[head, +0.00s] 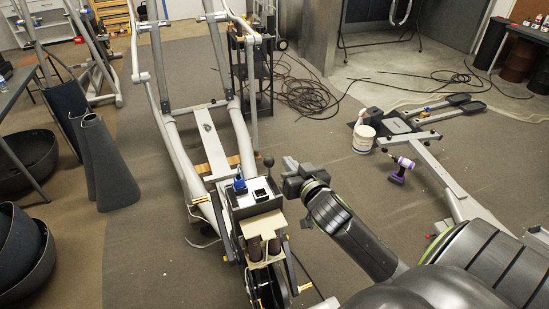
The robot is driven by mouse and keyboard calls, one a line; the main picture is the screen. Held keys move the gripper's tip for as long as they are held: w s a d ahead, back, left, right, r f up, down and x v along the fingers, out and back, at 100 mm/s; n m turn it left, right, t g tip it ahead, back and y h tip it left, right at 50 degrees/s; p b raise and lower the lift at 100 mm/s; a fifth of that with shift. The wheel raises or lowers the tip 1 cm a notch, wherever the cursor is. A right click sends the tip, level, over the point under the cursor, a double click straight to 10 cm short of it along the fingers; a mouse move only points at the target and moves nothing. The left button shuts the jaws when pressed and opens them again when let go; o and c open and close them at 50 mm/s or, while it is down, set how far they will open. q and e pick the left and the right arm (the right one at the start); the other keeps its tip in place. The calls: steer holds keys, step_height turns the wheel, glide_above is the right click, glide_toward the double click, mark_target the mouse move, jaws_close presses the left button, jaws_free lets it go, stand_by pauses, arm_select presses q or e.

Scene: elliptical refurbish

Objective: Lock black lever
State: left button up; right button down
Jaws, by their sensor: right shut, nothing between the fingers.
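A black lever with a round knob (268,161) stands upright at the right rear of a grey box on the elliptical frame (185,160). My right gripper (291,178) comes in from the lower right and is shut and empty. It is just to the right of the lever and the box, and it looks apart from the knob. Whether it touches the lower part of the lever cannot be told. My left gripper is not in view.
A blue part (239,184) sits on the grey box. Cables (305,98) lie behind. Dark rolled mats (110,165) stand at left.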

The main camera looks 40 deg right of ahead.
steer(key=p, duration=0.2)
glide_above(273, 164)
steer(key=v, duration=0.2)
steer(key=f, duration=0.1)
steer(key=shift+w+f, duration=0.15)
steer(key=shift+f, duration=0.95)
steer(key=shift+w+f, duration=0.15)
steer(key=shift+f, duration=0.95)
step_height(273, 164, down, 3)
steer(key=b, duration=0.3)
